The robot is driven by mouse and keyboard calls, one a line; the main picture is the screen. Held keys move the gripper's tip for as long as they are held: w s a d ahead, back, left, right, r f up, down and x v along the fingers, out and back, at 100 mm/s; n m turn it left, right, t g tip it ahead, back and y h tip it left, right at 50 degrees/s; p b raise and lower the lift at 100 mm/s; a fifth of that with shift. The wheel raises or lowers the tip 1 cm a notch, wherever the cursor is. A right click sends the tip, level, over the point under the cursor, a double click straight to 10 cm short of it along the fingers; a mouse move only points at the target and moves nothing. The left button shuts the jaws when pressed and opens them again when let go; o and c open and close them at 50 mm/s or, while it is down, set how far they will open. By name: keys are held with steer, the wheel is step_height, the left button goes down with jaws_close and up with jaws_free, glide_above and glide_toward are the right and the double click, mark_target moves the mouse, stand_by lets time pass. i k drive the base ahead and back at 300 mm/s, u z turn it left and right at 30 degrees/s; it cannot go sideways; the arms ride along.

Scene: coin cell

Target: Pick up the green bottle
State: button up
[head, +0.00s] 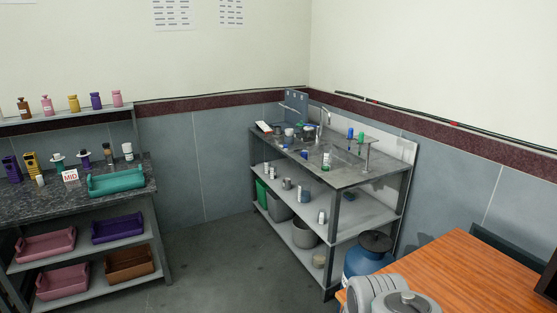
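White and grey parts of my arm show at the bottom right. My gripper is not in view.
A left counter holds a teal tray (117,181), with pink (46,244), purple (117,228) and brown (130,262) trays below. A wooden table (475,265) fills the right. Floor (215,265) between counter and bench is clear.

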mark_target(325, 167)
steer(key=u, duration=0.5)
steer(key=i, duration=2.3)
steer(key=z, duration=0.1)
steer(key=i, duration=1.9)
steer(key=z, duration=0.6)
steer(key=i, duration=0.6)
